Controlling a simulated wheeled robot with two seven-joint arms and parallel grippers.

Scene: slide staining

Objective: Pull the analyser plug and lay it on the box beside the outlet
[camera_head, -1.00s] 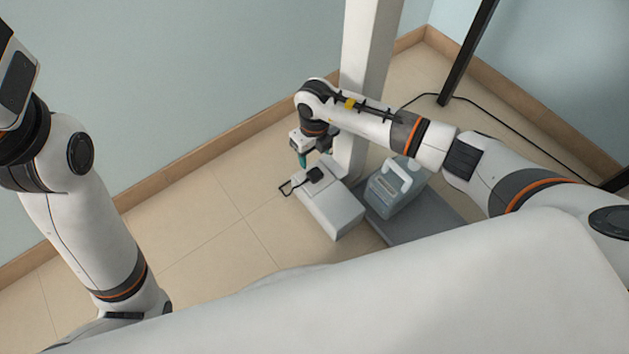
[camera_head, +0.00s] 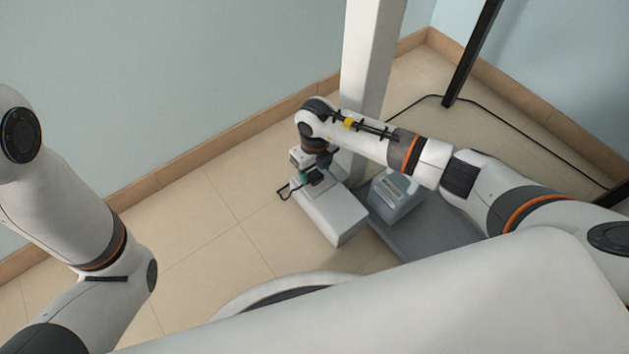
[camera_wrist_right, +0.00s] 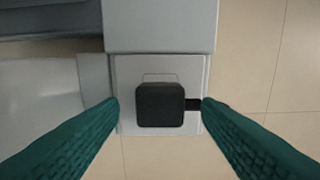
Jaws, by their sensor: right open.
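The black, square analyser plug (camera_head: 316,178) sits on a pale outlet plate at the far left end of a white box (camera_head: 335,214). In the right wrist view the plug (camera_wrist_right: 160,104) lies on the outlet plate (camera_wrist_right: 160,68), with the box (camera_wrist_right: 160,25) directly above it in the picture. A short black lead leaves the plug on the right. My right gripper (camera_head: 304,177) is open over the plug. Its teal fingers stand apart on either side, with gaps; I cannot tell how far down they reach. My left gripper is out of view.
A white post (camera_head: 368,70) rises close behind the box. A grey-blue carrier with a handle (camera_head: 396,194) stands on a grey platform (camera_head: 440,228) to the right. A black cable (camera_head: 505,122) runs along the floor behind. Tiled floor left of the box is clear.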

